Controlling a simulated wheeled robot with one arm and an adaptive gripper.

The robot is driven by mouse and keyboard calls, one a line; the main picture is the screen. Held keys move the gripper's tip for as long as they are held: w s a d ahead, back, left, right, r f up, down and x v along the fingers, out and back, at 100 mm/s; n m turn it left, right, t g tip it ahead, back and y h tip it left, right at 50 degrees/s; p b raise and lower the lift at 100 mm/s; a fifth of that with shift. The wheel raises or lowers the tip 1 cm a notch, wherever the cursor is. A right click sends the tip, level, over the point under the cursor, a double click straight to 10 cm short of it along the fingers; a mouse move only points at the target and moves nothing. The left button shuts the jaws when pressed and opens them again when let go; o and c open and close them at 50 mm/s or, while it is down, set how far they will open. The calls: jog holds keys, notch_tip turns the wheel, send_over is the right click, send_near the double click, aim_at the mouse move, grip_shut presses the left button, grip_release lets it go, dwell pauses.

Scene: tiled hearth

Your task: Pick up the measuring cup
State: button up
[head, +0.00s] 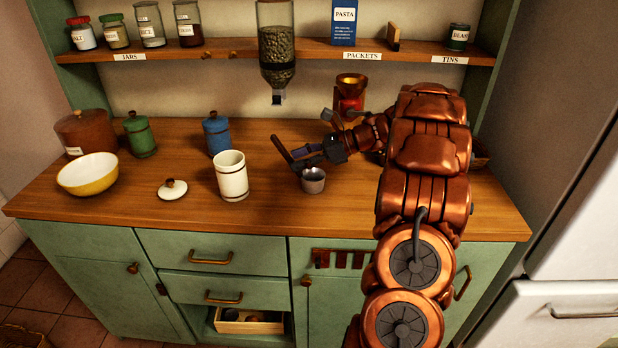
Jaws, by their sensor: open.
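A small grey metal cup (313,182), which looks like the measuring cup, stands upright on the wooden counter near its front middle. My gripper (293,154) reaches in from the right, low over the counter, just behind and above the cup. Its dark fingers are spread and point left, with nothing seen between them. The gripper partly overlaps the cup's rear rim in the picture. I cannot tell whether they touch. Any handle on the cup is not clearly visible.
A white open canister (232,178) stands left of the cup, with its lid (172,189) on the counter (120,205). A yellow bowl (88,176) and blue (217,134) and green (140,135) canisters are farther left. A grain dispenser (276,50) hangs behind; a red-and-gold object (350,92) stands at the back.

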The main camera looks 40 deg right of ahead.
jog(key=shift+x, duration=1.05)
grip_shut()
